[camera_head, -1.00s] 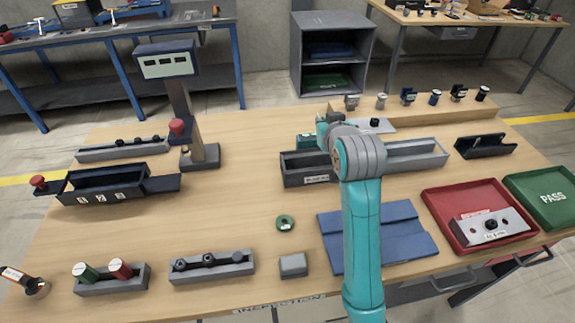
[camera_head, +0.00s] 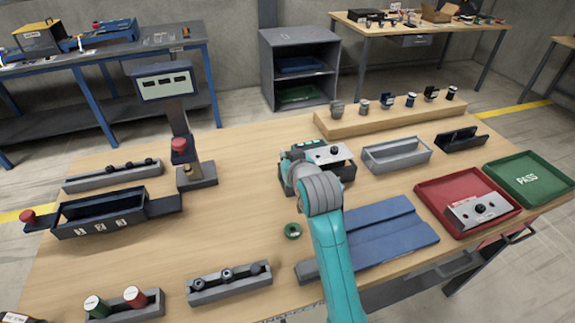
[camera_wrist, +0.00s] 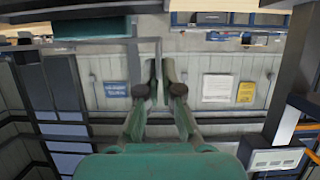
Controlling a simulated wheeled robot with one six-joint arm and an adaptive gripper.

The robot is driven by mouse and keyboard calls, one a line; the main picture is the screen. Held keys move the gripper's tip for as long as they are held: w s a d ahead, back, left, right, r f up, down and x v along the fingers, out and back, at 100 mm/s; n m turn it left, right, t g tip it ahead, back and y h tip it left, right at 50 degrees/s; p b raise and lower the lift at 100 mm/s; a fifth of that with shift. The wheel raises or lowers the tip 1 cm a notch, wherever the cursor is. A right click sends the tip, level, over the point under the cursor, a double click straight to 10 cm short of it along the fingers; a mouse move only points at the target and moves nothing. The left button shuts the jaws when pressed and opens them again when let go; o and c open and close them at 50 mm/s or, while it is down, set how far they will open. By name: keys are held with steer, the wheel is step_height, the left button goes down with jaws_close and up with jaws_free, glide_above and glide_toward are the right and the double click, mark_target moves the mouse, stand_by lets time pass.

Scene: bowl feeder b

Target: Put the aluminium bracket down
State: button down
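The aluminium bracket (camera_head: 331,153), a pale metal plate with a dark round spot, shows just beyond my wrist in the head view. It appears above the dark grey bin (camera_head: 347,171) and covers part of it; I cannot tell whether they touch. My gripper (camera_wrist: 159,84) has its fingers close together around a thin upright edge in the wrist view. In the head view my own arm hides the fingertips. A similar metal bracket (camera_head: 464,213) with a label lies in the red tray (camera_head: 428,196).
A light grey bin (camera_head: 398,163) stands right of the dark one. The green PASS tray (camera_head: 540,190) is at far right. A blue mat (camera_head: 385,238) and green ring (camera_head: 293,231) lie in front. A post with a display (camera_head: 165,82) stands left. Bare table lies between.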

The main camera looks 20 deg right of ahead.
steer(key=shift+f, duration=1.9)
steer(key=c, duration=1.3)
jaws_free()
steer(key=shift+r, duration=0.25)
steer(key=v, duration=1.2)
steer(key=shift+r, duration=0.4)
